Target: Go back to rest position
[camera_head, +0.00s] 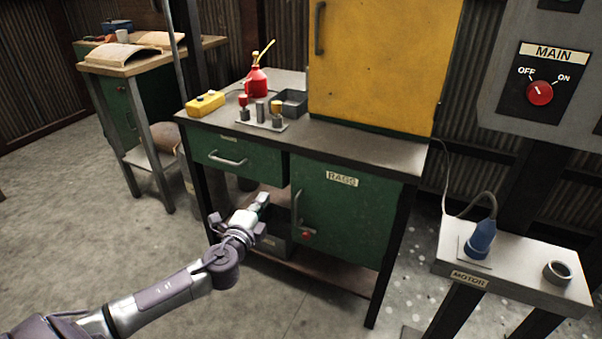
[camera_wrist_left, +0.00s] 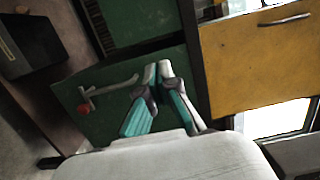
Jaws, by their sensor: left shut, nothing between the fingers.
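My left arm comes in from the lower left in the head view. Its gripper (camera_head: 262,200) is in front of the workbench, below the green drawer (camera_head: 232,157) and to the left of the green RAGS door (camera_head: 342,211). In the left wrist view the gripper's two fingers (camera_wrist_left: 158,70) meet at the tips, with nothing between them. A door handle with a red knob (camera_wrist_left: 85,107) shows left of the fingers, apart from them. My right gripper is in neither view.
The workbench top (camera_head: 335,145) holds a red oil can (camera_head: 257,82), a yellow box (camera_head: 205,103) and a yellow cabinet (camera_head: 380,65). A MOTOR stand (camera_head: 520,270) with a blue plug (camera_head: 481,239) is at the right. The floor at left is clear.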

